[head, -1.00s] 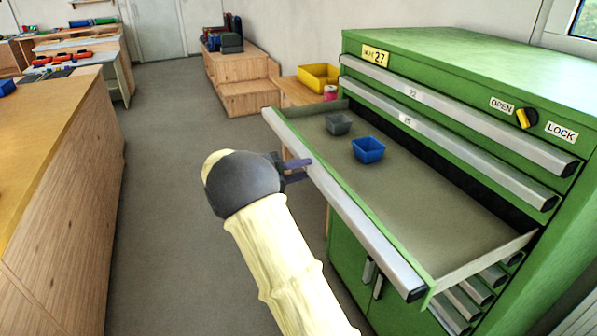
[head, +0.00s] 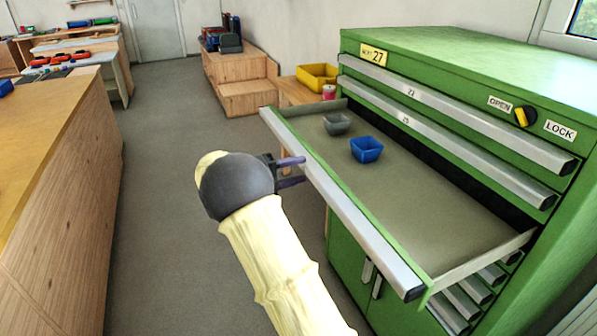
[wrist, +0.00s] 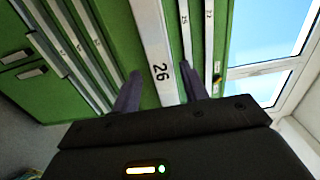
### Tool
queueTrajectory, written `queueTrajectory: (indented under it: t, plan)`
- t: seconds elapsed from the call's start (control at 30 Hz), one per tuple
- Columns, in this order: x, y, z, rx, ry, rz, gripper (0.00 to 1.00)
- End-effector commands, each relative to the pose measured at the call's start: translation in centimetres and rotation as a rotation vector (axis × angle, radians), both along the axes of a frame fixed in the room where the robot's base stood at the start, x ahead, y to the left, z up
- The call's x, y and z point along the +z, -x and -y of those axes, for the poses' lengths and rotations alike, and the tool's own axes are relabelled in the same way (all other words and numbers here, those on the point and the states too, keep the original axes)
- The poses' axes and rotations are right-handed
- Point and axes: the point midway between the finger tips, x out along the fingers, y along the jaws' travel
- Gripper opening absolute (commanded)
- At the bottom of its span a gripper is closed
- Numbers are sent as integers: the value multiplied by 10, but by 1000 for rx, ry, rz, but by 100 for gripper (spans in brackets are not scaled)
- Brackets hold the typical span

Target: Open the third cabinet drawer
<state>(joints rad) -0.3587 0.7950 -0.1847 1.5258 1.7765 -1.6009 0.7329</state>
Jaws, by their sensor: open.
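The green cabinet (head: 450,50) stands at the right. Its third drawer (head: 430,215), below those labelled 22 and 25, is pulled far out. Its tray holds a grey bin (head: 337,124) and a blue bin (head: 366,150). The drawer's pale handle bar (head: 350,215) runs along its front; the wrist view shows its label 26 (wrist: 160,72). My gripper (head: 303,170) is open and empty at the outer side of this bar. In the wrist view the bar shows between my two spread fingers (wrist: 157,80). Whether a finger touches it I cannot tell.
The two drawers above are shut. A yellow OPEN/LOCK knob (head: 525,116) is on the cabinet's right. A wooden bench (head: 60,190) stands at the left, with clear grey floor (head: 165,210) between. A low table with a yellow bin (head: 318,76) is behind the drawer.

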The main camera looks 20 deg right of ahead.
Motion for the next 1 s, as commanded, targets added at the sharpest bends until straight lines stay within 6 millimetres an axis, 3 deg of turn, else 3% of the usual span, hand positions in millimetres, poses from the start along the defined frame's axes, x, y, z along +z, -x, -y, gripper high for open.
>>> queueTrajectory:
  t: [0.7, 0.83, 1.0]
  plan:
    - [-3, 9, -138, 3, -3, -2, 44]
    - [-3, 11, -155, 1, -2, -2, 44]
    - [-2, 11, -163, -1, -2, -4, 44]
